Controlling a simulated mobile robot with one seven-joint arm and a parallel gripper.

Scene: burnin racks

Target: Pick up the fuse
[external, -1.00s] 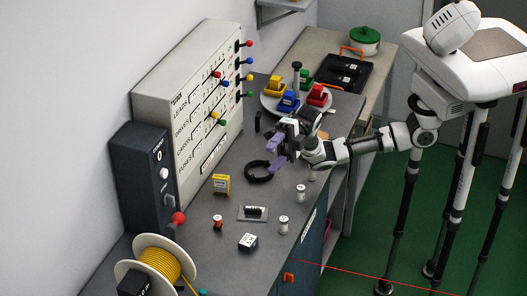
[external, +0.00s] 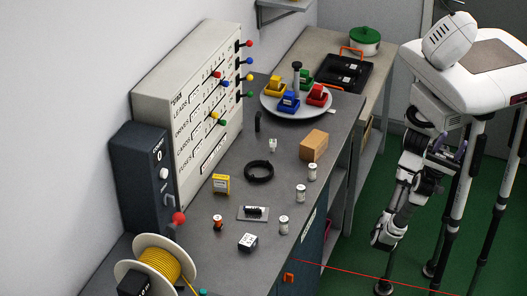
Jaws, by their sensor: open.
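Several small parts lie on the grey bench, and I cannot tell for certain which is the fuse. Three small white cylinders with dark ends stand near the bench's right edge: a far one (external: 312,172), a middle one (external: 301,194) and a near one (external: 284,224). A small orange-and-white cylinder (external: 217,222) stands further left. A small pale part with a green mark (external: 272,145) stands beyond the black ring. My gripper (external: 450,149), with purple fingers, is off the bench to the right, beside my body. It is open, and I see nothing in it.
A panel (external: 190,110) lines the left.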

